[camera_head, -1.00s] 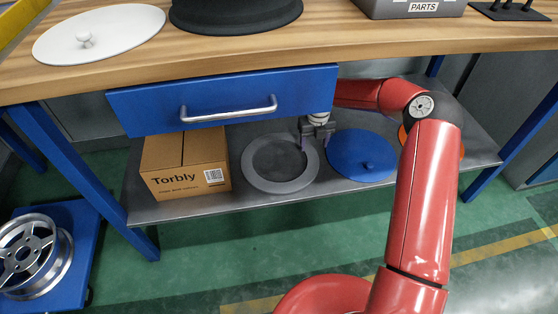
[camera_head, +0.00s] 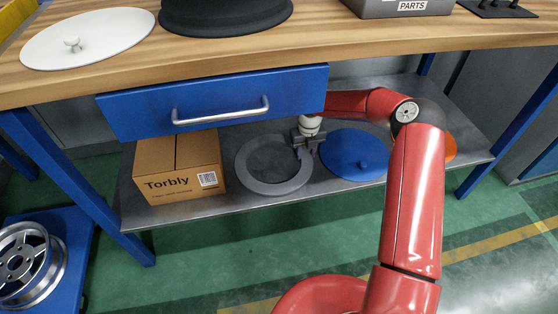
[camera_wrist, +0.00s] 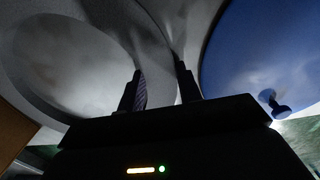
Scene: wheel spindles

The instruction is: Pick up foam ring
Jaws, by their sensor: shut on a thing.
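The foam ring (camera_head: 275,188) is a flat grey ring on the lower metal shelf, between the cardboard box and a blue lid. My gripper (camera_head: 304,153) reaches under the drawer from the right and is shut on the ring's right side. In the wrist view my gripper's two dark fingers (camera_wrist: 161,82) stand on either side of the ring's grey band (camera_wrist: 160,40). The ring looks flat; I cannot tell whether it is clear of the shelf.
A cardboard box (camera_head: 180,172) marked Torbly stands left of the ring. The blue lid (camera_head: 352,153) with a knob lies close on the right. The blue drawer (camera_head: 215,98) and wooden tabletop (camera_head: 330,42) overhang the shelf. An orange object (camera_head: 450,148) sits farther right.

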